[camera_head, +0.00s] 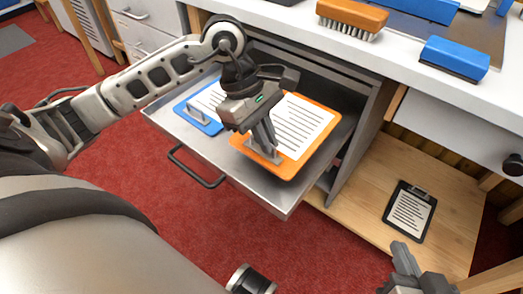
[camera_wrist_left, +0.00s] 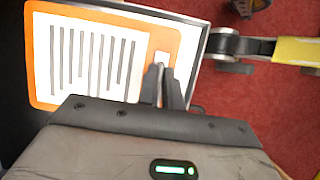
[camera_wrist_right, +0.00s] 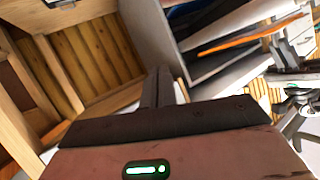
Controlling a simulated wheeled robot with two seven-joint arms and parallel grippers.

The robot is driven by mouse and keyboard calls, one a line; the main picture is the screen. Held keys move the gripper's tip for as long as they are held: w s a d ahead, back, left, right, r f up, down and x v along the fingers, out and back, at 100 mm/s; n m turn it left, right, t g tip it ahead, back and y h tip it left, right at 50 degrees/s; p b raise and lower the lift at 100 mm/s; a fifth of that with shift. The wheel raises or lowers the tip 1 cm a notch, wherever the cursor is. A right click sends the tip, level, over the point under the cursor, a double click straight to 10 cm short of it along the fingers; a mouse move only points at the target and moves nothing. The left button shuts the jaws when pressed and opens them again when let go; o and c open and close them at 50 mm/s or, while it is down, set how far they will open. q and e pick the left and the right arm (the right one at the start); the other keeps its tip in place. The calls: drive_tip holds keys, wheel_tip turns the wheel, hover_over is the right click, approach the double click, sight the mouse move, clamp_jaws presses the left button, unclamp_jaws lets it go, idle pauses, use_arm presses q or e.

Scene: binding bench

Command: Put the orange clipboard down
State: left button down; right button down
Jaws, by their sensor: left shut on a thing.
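The orange clipboard (camera_head: 318,115), with a lined white sheet, is over the open metal drawer (camera_head: 262,192). My left gripper (camera_head: 268,150) is shut on its clip end, and the left wrist view shows the fingers (camera_wrist_left: 163,88) at the clip. In the right wrist view the orange clipboard (camera_wrist_right: 235,43) shows nearly edge-on above the drawer wall; I cannot tell whether any part touches the drawer. A blue clipboard (camera_head: 184,107) lies in the drawer to the left, partly hidden by my left arm. My right gripper (camera_head: 405,262) is low at the right, its fingers together and empty.
A black clipboard (camera_head: 391,213) lies on the wooden shelf (camera_head: 455,220) at the lower right. An orange brush (camera_head: 351,18) and a blue block-like tool (camera_head: 454,57) stand on the white bench (camera_head: 420,80). The drawer handle (camera_head: 196,168) juts out over red carpet.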

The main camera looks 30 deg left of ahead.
use_arm(q)
drive_tip(key=shift+w+a+f, duration=0.15)
drive_tip(key=shift+a+f, duration=0.25)
drive_tip(key=shift+f, duration=0.05)
drive_tip(key=f, duration=0.1)
drive_tip(key=f+b, duration=0.1)
drive_tip(key=f, duration=0.1)
drive_tip(key=shift+w+a+f, duration=0.1)
drive_tip(key=shift+a+f, duration=0.05)
drive_tip(key=shift+a, duration=0.15)
drive_tip(key=shift+f, duration=0.35)
drive_tip(key=shift+r, duration=0.1)
drive_tip(key=c, duration=2)
unclamp_jaws()
drive_tip(key=shift+f+b, duration=0.2)
drive_tip(key=shift+b, duration=0.15)
drive_tip(key=o, duration=0.4)
drive_tip(key=shift+r, duration=0.1)
drive_tip(key=shift+o, duration=0.2)
use_arm(e)
drive_tip(key=shift+s+a+r+t+y, duration=0.25)
drive_tip(key=shift+a+r+t+y, duration=0.05)
drive_tip(key=shift+r, duration=0.3)
